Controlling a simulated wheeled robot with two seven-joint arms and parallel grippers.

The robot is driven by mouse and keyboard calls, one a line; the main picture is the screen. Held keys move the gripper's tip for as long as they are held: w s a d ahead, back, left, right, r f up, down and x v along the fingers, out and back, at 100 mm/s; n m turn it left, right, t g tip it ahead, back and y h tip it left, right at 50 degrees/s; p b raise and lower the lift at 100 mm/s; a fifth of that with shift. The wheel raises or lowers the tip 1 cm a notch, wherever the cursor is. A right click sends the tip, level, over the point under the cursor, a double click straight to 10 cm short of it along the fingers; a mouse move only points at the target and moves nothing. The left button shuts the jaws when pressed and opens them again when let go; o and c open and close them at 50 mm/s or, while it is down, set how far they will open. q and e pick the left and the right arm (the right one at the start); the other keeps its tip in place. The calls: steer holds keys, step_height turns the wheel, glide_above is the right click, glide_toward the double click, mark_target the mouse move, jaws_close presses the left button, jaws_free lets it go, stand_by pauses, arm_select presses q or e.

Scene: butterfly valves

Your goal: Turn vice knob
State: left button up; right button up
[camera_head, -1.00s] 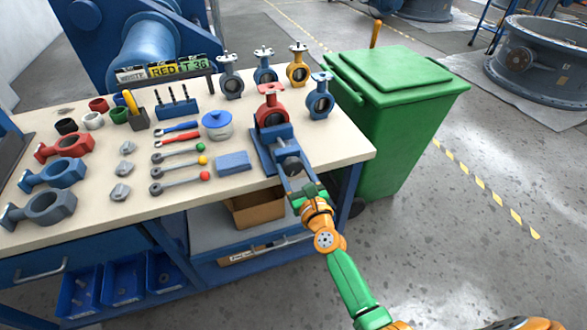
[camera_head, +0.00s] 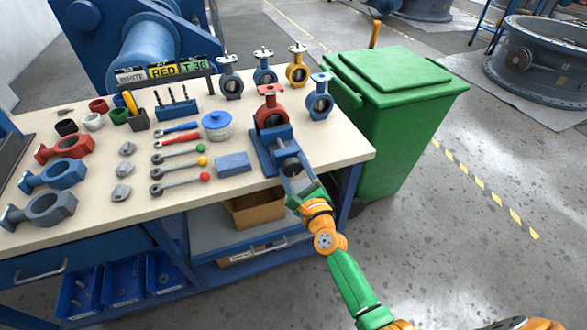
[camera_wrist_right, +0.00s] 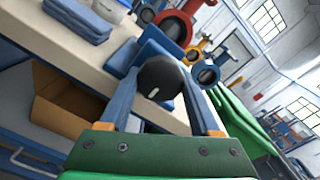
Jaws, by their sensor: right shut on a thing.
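The blue vice (camera_head: 262,160) is at the front right of the workbench with a red butterfly valve (camera_head: 270,109) upright in it. The vice's dark round knob (camera_head: 291,168) faces the bench's front edge. It also shows in the wrist view (camera_wrist_right: 160,78), with a short white mark on its face. My right gripper (camera_head: 291,172) reaches in from the lower right, and its fingers lie on either side of the knob, shut on it. In the wrist view the gripper (camera_wrist_right: 158,85) frames the knob. My left gripper is not in view.
A green bin (camera_head: 400,115) stands close to the right of the workbench (camera_head: 225,190). A blue block (camera_head: 233,164) lies left of the vice. Other valves (camera_head: 297,68) stand behind it. A cardboard box (camera_head: 257,208) sits on the shelf below. The floor right of the arm is clear.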

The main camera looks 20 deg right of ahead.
steer(key=n, duration=0.4)
steer(key=shift+n+p, duration=0.3)
steer(key=n+p, duration=0.1)
steer(key=n, duration=0.4)
steer(key=n+p, duration=0.1)
steer(key=n, duration=0.4)
steer(key=shift+r, duration=0.1)
steer(key=n+p, duration=0.1)
steer(key=n, duration=0.4)
steer(key=n+p, duration=0.1)
steer(key=n, duration=0.5)
steer(key=shift+a+n, duration=0.1)
steer(key=shift+n, duration=0.3)
steer(key=n, duration=0.3)
steer(key=shift+s, duration=0.1)
steer(key=shift+a+n, duration=0.1)
steer(key=shift+n, duration=2)
